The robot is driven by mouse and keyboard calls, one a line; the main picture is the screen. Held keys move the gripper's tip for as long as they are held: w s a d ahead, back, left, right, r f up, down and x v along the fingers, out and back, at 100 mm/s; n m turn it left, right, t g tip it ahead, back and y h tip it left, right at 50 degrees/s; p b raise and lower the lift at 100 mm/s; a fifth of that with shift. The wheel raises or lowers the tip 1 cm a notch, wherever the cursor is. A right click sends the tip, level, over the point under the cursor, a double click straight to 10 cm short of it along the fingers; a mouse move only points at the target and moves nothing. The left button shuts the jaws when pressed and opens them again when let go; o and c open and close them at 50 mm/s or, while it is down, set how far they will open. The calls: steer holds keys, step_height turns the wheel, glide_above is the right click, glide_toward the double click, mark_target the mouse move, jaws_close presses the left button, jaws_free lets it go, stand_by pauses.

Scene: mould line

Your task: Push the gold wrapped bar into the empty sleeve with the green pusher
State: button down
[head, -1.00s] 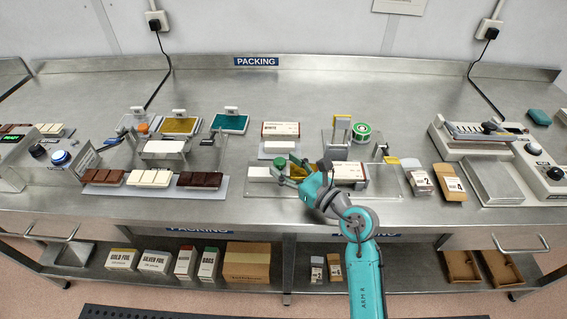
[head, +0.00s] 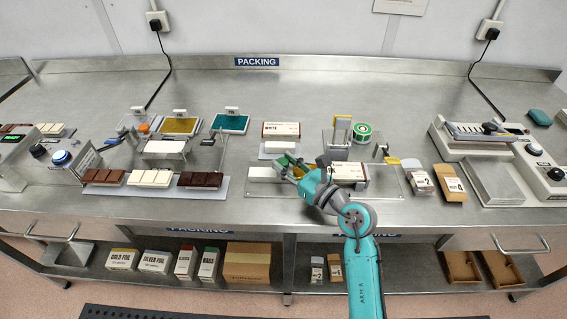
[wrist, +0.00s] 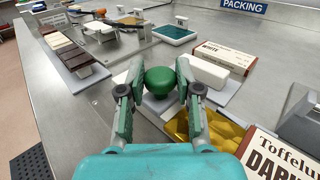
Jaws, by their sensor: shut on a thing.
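My gripper (wrist: 157,92) is shut on the green knob of the pusher (wrist: 160,78), with one finger on each side of it. In the head view my gripper (head: 289,165) is at the left part of the clear fixture. The gold wrapped bar (wrist: 208,130) lies just right of my fingers in the wrist view, partly hidden by them. Its right end is close to the printed sleeve (wrist: 290,150), but I cannot tell whether it has entered. The sleeve (head: 352,173) lies in the fixture right of my gripper; my wrist hides part of the join.
A WHITE box (head: 281,130) with a pale bar stands behind the fixture. A tray of chocolate bars (head: 150,179) lies to the left. A green tape roll (head: 361,132) is behind the sleeve, and cartons (head: 449,183) are at the right.

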steer(key=d, duration=0.6)
steer(key=shift+s+d, duration=0.1)
steer(key=shift+d, duration=0.25)
steer(key=c, duration=0.8)
jaws_free()
steer(key=shift+d, duration=0.2)
steer(key=v, duration=1.2)
